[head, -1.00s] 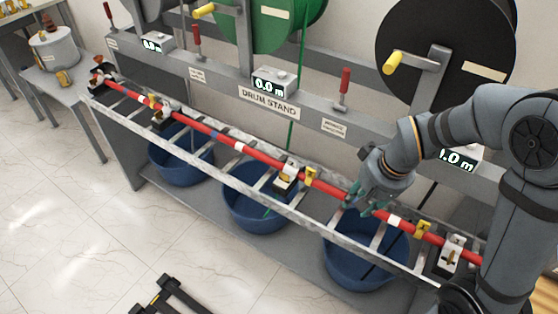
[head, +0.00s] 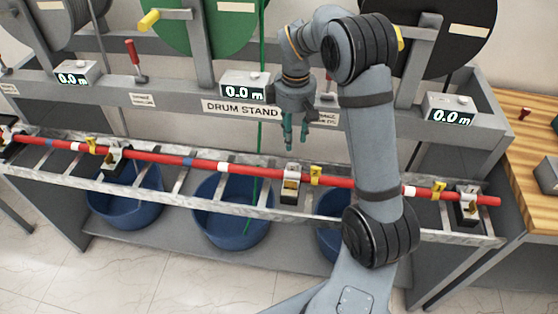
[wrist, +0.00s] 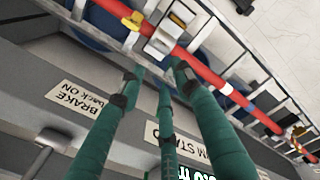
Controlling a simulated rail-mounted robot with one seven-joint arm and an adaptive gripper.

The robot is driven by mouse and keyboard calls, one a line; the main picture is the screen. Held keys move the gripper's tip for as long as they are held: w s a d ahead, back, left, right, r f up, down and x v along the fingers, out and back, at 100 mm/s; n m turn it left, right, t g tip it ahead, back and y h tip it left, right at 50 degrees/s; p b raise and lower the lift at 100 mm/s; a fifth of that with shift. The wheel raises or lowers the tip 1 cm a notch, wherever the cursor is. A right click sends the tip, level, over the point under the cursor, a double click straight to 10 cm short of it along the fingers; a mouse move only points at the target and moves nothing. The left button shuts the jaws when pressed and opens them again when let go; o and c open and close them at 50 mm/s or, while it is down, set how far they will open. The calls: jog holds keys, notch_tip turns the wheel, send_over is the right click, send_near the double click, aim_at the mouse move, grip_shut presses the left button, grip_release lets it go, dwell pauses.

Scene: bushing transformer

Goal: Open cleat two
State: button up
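A red cable (head: 225,167) runs along a ladder-like metal tray and passes through several cleats. One cleat (head: 290,185), with a pale top and a brass-coloured lower front, sits nearest my gripper, with a yellow clip (head: 316,175) just right of it. In the wrist view this cleat (wrist: 160,38) lies beyond the fingertips. Other cleats are at mid-left (head: 115,160), far left (head: 7,143) and right (head: 467,205). No number shows on them, so I cannot tell which is two. My gripper (head: 295,145) points down, above and behind the nearest cleat, its green fingers apart and empty.
The drum stand rail (head: 190,100) with meter boxes and a red-handled lever (head: 134,58) stands behind the tray. Blue tubs (head: 232,225) sit below. A wooden table (head: 525,150) is at right. My arm hides part of the cable.

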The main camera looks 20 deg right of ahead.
aim_at(292, 177)
jog(key=shift+s+d+f+n, duration=0.1)
jog(key=shift+s+n, duration=0.55)
jog(key=shift+n, duration=0.55)
notch_tip(292, 177, down, 10)
jog(key=shift+w+f, duration=0.1)
jog(key=shift+c, duration=1)
grip_shut()
